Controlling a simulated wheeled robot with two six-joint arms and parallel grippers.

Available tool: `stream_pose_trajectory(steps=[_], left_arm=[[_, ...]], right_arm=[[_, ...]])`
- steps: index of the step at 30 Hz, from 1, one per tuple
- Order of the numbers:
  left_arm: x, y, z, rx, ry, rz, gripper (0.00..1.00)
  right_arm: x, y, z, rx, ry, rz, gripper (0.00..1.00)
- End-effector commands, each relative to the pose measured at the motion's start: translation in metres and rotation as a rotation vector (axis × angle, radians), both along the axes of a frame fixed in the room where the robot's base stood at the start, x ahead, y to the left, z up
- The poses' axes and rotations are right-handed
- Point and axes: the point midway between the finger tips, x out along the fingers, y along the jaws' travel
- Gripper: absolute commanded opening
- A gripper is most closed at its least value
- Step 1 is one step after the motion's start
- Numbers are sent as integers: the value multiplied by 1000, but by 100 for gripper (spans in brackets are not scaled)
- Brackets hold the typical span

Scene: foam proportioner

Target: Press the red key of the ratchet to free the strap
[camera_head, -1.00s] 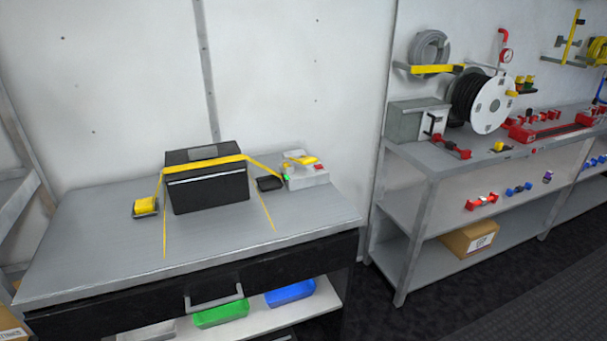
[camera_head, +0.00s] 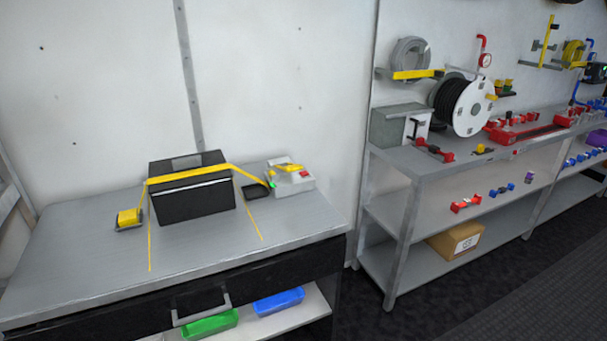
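The ratchet (camera_head: 294,181) is a pale block with a yellow lever (camera_head: 289,167) on top, at the right back of the grey bench. A small red key (camera_head: 304,173) shows on its right side, and a green spot shows at its left edge. A yellow strap (camera_head: 187,176) runs over a black box (camera_head: 193,203) and down toward the ratchet. On the left the strap reaches a yellow roll in a grey holder (camera_head: 130,218). Neither of my grippers is in view.
The grey bench top (camera_head: 90,262) is mostly clear in front of the box. A small black tray (camera_head: 256,193) lies between box and ratchet. A black drawer with a grey handle (camera_head: 203,306) is below. A second shelf unit with a cable reel (camera_head: 466,106) stands right, across a floor gap.

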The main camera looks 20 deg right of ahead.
Motion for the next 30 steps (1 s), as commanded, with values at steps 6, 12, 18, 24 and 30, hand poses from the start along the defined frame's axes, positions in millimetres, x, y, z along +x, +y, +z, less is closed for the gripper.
stream_pose_trajectory(steps=[6,12,18,24,30], left_arm=[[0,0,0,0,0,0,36],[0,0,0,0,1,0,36],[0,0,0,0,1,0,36],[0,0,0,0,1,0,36],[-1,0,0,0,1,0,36]], right_arm=[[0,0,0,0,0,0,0],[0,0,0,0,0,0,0],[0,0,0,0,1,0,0],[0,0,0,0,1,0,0],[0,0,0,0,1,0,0]])
